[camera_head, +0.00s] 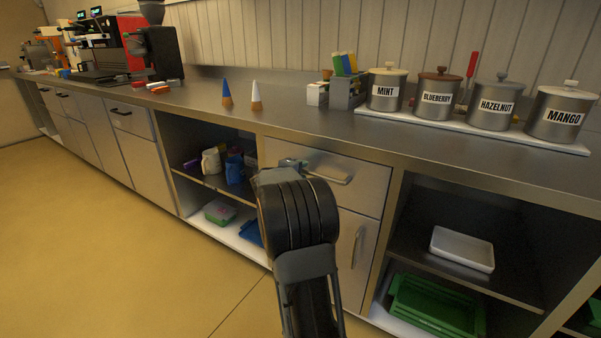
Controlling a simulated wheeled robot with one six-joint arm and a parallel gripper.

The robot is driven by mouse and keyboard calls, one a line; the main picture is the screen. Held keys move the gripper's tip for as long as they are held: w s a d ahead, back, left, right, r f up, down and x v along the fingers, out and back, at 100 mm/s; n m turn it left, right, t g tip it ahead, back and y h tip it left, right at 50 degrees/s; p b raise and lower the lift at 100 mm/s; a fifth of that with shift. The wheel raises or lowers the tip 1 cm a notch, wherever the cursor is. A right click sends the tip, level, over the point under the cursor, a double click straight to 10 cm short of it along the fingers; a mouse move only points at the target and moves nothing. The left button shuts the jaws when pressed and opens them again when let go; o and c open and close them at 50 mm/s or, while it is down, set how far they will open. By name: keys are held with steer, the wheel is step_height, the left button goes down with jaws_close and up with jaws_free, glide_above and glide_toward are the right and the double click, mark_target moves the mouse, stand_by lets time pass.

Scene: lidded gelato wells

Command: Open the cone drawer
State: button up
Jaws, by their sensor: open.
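A drawer (362,180) with a pale horizontal handle (330,173) sits under the counter, right of the open shelf. Its front looks flush with the cabinet, so it appears shut; no label on it shows. My gripper (291,163) is at the left end of this handle, open. My arm covers the drawer's lower left part. I cannot tell whether the fingers touch the handle or stand around it. On the counter above stand a blue-tipped cone (227,95) and a white-tipped cone (256,97), both upright.
A cupboard door (355,250) with a vertical handle is below the drawer. Open shelves to the left hold mugs (211,160); those to the right hold a white tray (462,249) and a green crate (435,306). Lidded wells (387,90) stand on the counter. The floor (120,230) is clear at left.

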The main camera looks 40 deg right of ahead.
steer(key=shift+c, duration=0.5)
jaws_close()
